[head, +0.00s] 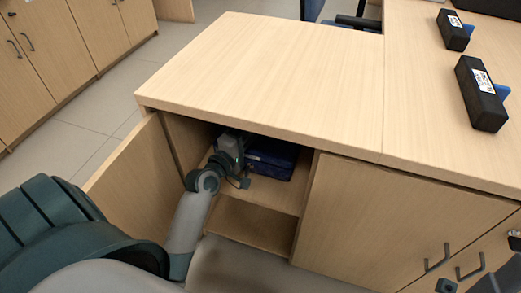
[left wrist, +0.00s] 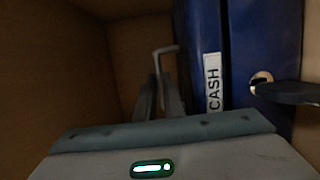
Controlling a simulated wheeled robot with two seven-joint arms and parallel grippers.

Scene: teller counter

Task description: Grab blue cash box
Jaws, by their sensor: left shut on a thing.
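The blue cash box (head: 270,160) is on the shelf inside the open cabinet, under the counter top. In the left wrist view its dark blue side (left wrist: 238,40) is close on the right, with a white CASH label and a round lock. My left arm reaches into the cabinet, and the left hand is at the box's left side. In the left wrist view the left gripper (left wrist: 160,95) is shut on the box's thin grey handle (left wrist: 165,49). My right gripper seems partly visible at the lower right corner of the head view; its fingertips are unclear.
The open cabinet door (head: 135,185) stands to the left of the opening, near my arm. The counter top (head: 270,75) overhangs above. A closed door (head: 385,225) is on the right. Two black boxes (head: 482,95) (head: 453,30) are on the counter at the right.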

